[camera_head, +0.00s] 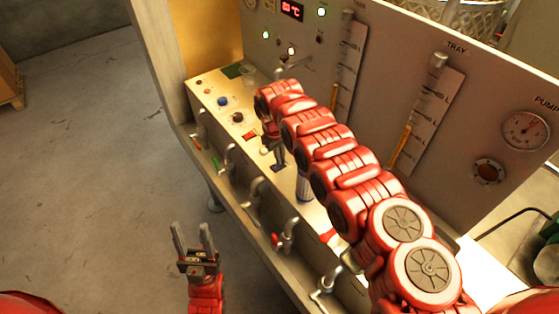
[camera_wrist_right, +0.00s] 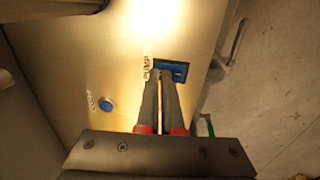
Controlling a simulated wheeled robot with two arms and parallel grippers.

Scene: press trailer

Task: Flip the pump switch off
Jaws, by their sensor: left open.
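A switch with a dark blue plate (camera_wrist_right: 181,69) is set in the panel in the right wrist view, with a small label beside it that I cannot read clearly. I take it for the pump switch, but its on or off position is hidden. My right gripper (camera_wrist_right: 159,74) has its fingers together with nothing visible between them. Its tips are at the near left edge of the plate; I cannot tell whether they touch. In the head view my right gripper (camera_head: 279,163) points down at the panel. My left gripper (camera_head: 191,228) is open and empty, over the floor left of the trailer.
The panel top (camera_head: 205,88) carries a blue knob (camera_head: 222,101), a dark knob (camera_head: 238,117) and a red switch (camera_head: 249,135). Several pipes with valve handles (camera_head: 285,238) line its front side. An upright wall with gauges (camera_head: 525,130) stands behind. The floor (camera_head: 90,170) at left is clear.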

